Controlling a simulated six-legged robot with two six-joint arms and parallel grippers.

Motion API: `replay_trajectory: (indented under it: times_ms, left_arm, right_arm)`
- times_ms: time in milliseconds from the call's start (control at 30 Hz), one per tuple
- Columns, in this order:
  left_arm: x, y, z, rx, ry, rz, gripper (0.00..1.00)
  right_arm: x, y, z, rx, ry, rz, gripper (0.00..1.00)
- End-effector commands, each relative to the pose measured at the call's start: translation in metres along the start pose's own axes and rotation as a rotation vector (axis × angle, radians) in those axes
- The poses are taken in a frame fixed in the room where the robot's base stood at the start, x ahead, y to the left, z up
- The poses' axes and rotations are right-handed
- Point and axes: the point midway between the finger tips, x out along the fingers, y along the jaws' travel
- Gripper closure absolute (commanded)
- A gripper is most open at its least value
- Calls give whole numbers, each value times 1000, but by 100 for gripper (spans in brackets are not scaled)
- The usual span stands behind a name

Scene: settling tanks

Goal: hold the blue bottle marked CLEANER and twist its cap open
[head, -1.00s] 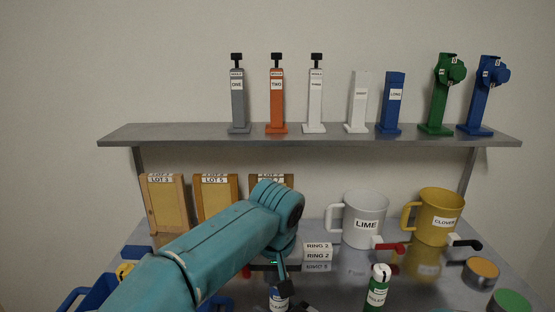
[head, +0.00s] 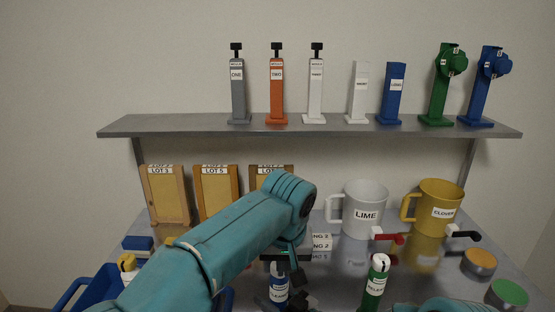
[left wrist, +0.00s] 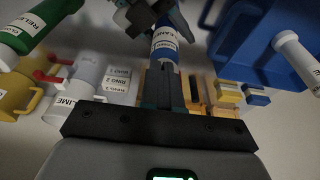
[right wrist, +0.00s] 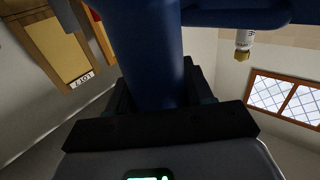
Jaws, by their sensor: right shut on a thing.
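The blue bottle (head: 279,288) with a white label stands low in the middle of the head view. Its printed label also shows in the left wrist view (left wrist: 165,40). My right gripper (head: 298,302) is shut on the bottle from the right, and the blue body (right wrist: 150,55) fills the space between its fingers in the right wrist view. My left gripper (head: 286,268) is just above the bottle's top, pointing down. Its fingers (left wrist: 166,78) lie close together by the top end. The cap is hidden there, and I cannot tell whether they touch it.
A green bottle (head: 376,280) stands close on the right. Behind are white ring boxes (head: 321,242), the LIME mug (head: 360,208) and a yellow mug (head: 434,205). A blue bin (head: 75,292) is at the left. The shelf (head: 320,128) holds several tools.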

Motion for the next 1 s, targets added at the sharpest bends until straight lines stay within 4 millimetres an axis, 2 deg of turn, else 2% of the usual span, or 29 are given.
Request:
replay_trajectory:
  times_ms: [400,700,1000]
  left_arm:
    - [0,1,-1,0,4,1,100]
    - [-3,3,6,-1,3,0,100]
    - [-36,4,-3,-2,4,1,100]
  right_arm:
    - [0,-2,0,-3,1,-4,92]
    - [0,-1,0,-2,1,-2,92]
    - [0,0,0,-1,1,0,92]
